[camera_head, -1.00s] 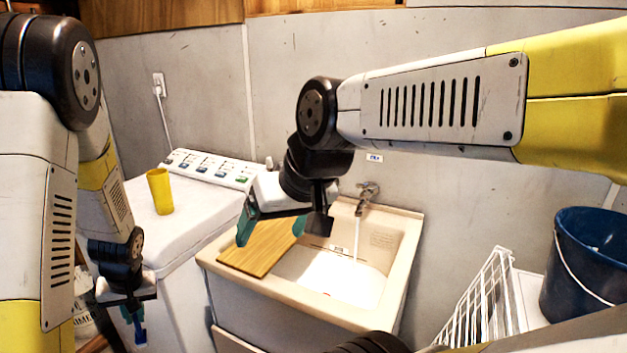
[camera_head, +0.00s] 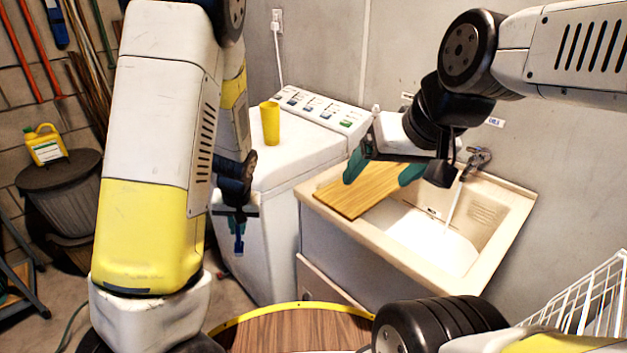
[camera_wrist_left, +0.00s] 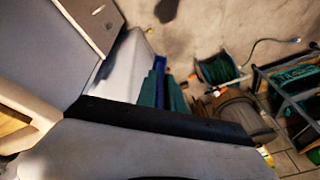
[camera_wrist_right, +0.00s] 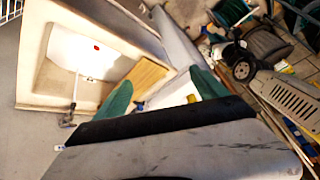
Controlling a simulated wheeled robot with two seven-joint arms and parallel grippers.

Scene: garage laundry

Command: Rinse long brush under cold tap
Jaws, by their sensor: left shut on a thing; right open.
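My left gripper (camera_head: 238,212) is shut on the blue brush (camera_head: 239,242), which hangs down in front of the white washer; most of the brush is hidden. A bit of blue shows beside the green fingers in the left wrist view (camera_wrist_left: 160,63). The sink (camera_head: 510,225) is at the right. Its tap (camera_head: 478,157) is running, with a white stream falling into the basin. My right gripper (camera_head: 384,170) is open and empty above the wooden board on the sink's left side. The tap also shows in the right wrist view (camera_wrist_right: 68,118).
The wooden board (camera_head: 362,190) covers the sink's left part. A yellow cup (camera_head: 270,124) stands on the washer (camera_head: 300,150). A white wire rack (camera_head: 595,295) is at the lower right. A round wooden tabletop (camera_head: 290,330) is at the bottom. A lidded bin (camera_head: 62,190) stands far left.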

